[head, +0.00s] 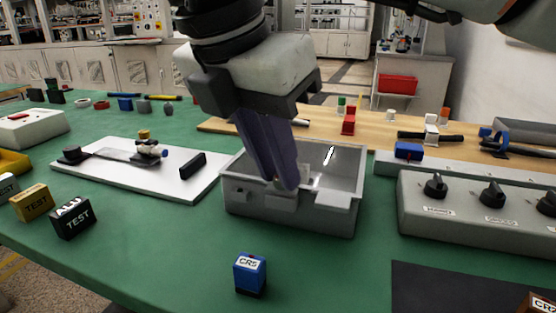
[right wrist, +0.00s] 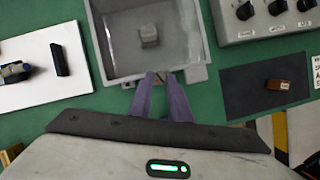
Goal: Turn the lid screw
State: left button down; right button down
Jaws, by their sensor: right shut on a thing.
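A grey open-topped box (head: 334,219) stands on the green table in the middle of the head view. The right wrist view shows its rim and near ledge (right wrist: 192,73), with a small grey block (right wrist: 148,36) on its floor. My right gripper (head: 285,187) points down over the box's near wall, its purple fingers close together. In the right wrist view the fingertips (right wrist: 161,78) meet at the middle of the near wall. They are shut on a small part there, apparently the lid screw, mostly hidden by the fingers. My left gripper is not in view.
A white board (head: 190,189) with a dark block lies left of the box. A grey control panel with black knobs (head: 435,185) stands to the right. A blue block (head: 250,273) stands in front. The front middle of the table is mostly clear.

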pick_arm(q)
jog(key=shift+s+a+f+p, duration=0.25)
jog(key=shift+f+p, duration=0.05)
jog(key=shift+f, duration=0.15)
pick_arm(e)
jog(key=m+h, duration=0.1)
jog(key=m, duration=0.2)
jog(key=shift+w+a+g, duration=0.1)
jog(key=shift+g, duration=0.3)
jog(key=c, duration=1.6)
grip_release()
jog(key=shift+c, duration=0.2)
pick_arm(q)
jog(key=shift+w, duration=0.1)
